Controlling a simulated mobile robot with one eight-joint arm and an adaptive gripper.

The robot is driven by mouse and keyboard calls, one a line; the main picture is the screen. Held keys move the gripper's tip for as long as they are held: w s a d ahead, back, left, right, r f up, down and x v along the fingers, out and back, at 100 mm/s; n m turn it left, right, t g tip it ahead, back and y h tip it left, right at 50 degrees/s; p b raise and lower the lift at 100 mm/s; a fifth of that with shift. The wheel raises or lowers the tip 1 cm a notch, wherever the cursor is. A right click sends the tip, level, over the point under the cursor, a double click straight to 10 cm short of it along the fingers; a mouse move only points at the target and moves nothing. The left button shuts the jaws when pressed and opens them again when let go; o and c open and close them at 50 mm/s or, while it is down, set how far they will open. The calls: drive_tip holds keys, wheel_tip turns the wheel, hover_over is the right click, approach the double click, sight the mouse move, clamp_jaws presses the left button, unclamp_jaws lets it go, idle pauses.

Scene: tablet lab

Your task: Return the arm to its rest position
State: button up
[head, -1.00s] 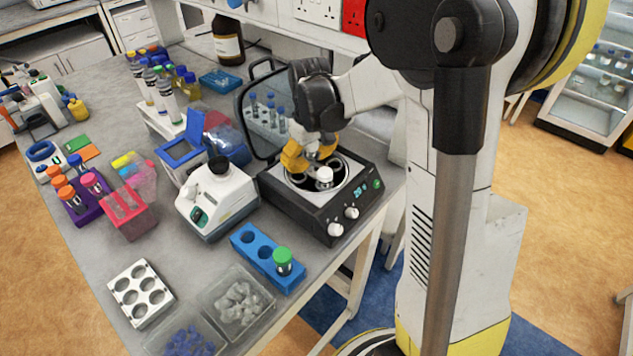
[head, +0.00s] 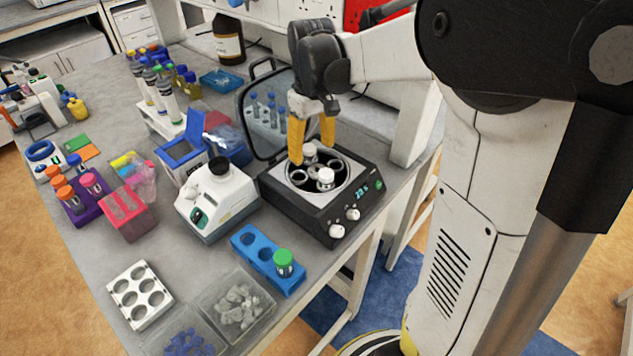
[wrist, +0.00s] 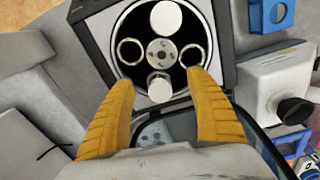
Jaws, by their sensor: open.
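My gripper (head: 311,140) is open and empty, with its yellow fingers pointing down above the centrifuge (head: 348,223). The centrifuge is a black box with its lid (head: 262,115) raised at the back. Two white-capped tubes sit in its rotor: one cap (head: 326,177) toward the front and another (head: 309,151) toward the back. In the wrist view, the fingers (wrist: 165,100) are spread wide over the rotor's edge, and the caps (wrist: 166,18) and (wrist: 159,88) sit opposite each other between two empty round holes.
A blue rack (head: 244,238) with a green-capped tube stands in front of the centrifuge. A white vortex mixer (head: 215,195) stands to its left. The raised lid is close behind the gripper. More racks and bottles fill the bench's left side.

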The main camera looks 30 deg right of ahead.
drive_tip(key=shift+r, duration=0.4)
drive_tip(key=shift+s+a+r, duration=0.2)
drive_tip(key=shift+r, duration=0.05)
drive_tip(key=s+a+r+m+t, duration=0.1)
drive_tip(key=s+a+t, duration=0.2)
drive_tip(key=s, duration=0.4)
drive_tip(key=s+a+r+m+t, duration=0.1)
drive_tip(key=s+a+t, duration=0.3)
drive_tip(key=s+a, duration=0.2)
drive_tip(key=shift+s, duration=1.25)
drive_tip(key=shift+r, duration=0.1)
